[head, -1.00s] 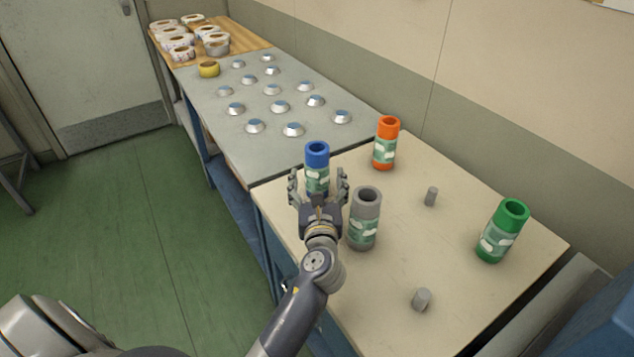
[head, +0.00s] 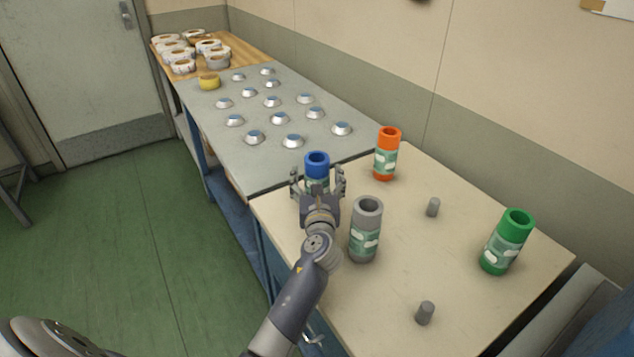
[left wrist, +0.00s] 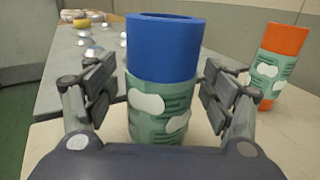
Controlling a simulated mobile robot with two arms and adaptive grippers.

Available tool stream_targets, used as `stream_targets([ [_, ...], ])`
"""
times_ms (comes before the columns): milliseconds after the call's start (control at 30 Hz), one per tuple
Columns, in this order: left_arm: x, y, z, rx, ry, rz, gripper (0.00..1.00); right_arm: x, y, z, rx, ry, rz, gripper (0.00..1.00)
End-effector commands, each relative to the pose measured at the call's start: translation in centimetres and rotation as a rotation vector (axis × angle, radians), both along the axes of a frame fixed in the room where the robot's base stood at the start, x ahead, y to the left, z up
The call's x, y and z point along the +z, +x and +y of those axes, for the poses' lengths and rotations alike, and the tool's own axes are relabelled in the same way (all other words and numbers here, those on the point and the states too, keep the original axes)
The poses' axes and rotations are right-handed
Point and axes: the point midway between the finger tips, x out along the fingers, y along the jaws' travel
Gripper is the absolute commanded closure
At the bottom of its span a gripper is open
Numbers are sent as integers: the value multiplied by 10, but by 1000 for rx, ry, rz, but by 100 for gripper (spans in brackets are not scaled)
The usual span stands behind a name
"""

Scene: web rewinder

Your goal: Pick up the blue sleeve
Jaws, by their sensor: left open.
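The blue sleeve (head: 317,163) stands upright on the beige table, with a green and white label around its lower part. In the left wrist view the blue sleeve (left wrist: 164,50) fills the middle, between the spread fingers. My left gripper (head: 318,184) is open, with one finger on each side of the sleeve. In the left wrist view a gap shows on both sides between the fingers of the left gripper (left wrist: 160,98) and the sleeve. The sleeve's base is hidden behind my gripper. My right gripper is not in view.
A grey sleeve (head: 366,230) stands close to the right of my left arm. An orange sleeve (head: 387,154) stands behind right, a green sleeve (head: 507,241) far right. Short grey pegs (head: 433,207) rise from the beige table (head: 465,270). A grey table (head: 190,95) with several metal discs adjoins.

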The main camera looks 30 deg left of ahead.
Motion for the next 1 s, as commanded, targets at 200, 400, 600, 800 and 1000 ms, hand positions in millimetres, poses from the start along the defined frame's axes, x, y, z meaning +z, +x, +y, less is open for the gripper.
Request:
stream_targets([
  [200, 0, 0, 0, 0, 0, 0, 51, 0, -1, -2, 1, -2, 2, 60],
  [400, 2, 0, 0, -1, 1, -3, 86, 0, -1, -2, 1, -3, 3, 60],
  [600, 3, 0, -1, -1, 1, -3, 86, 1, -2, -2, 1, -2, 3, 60],
  [800, 30, 0, -1, -1, 0, -7, 86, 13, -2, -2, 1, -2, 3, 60],
  [1000, 71, 0, 0, -1, 2, -8, 86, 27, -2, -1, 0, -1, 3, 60],
])
